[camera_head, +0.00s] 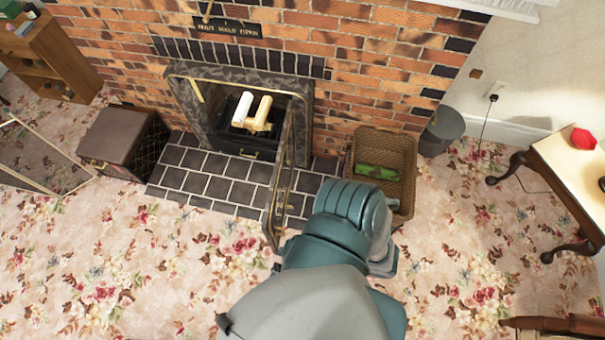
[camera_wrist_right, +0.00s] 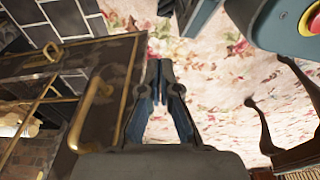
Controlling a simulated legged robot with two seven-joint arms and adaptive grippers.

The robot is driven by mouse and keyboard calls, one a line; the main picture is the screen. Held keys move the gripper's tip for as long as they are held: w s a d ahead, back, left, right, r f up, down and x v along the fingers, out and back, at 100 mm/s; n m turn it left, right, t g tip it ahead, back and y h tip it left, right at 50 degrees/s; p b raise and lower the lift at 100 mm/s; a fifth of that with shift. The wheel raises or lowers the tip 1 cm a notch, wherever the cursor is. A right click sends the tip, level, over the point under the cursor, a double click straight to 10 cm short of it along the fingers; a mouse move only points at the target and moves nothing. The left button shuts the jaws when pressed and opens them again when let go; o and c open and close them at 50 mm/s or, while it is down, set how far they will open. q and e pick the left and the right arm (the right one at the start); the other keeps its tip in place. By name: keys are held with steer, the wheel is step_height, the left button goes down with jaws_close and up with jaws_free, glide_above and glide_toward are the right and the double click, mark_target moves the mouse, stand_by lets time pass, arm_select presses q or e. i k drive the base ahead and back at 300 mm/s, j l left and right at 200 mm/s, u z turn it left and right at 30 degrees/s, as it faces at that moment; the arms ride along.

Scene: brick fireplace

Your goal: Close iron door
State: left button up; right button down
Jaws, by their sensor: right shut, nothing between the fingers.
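The iron door (camera_head: 279,185) is hinged at the right side of the fireplace opening (camera_head: 190,108). It stands wide open, jutting out over the dark tiled hearth. In the right wrist view the door (camera_wrist_right: 122,75) fills the left side, with a curved brass handle (camera_wrist_right: 88,112) on its edge. My right gripper (camera_wrist_right: 163,68) is shut and empty, just right of the door and its handle, with no clear contact. In the head view my right arm hides this gripper. My left gripper is not in view.
Pale logs (camera_head: 252,112) lie inside the fireplace. A wicker basket (camera_head: 400,150) stands right of the hearth, near my right arm, with a grey bin (camera_head: 441,131) beyond. A brown case (camera_head: 118,142) stands left of the tiled hearth (camera_head: 205,175). Floral carpet in front is clear.

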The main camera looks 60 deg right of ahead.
mark_target(271, 226)
steer(key=z, duration=0.4)
steer(key=l+z, duration=0.15)
steer(key=z, duration=0.2)
steer(key=k+l+z, duration=0.1)
steer(key=z, duration=0.3)
steer(key=l+z, duration=0.15)
steer(key=z, duration=0.25)
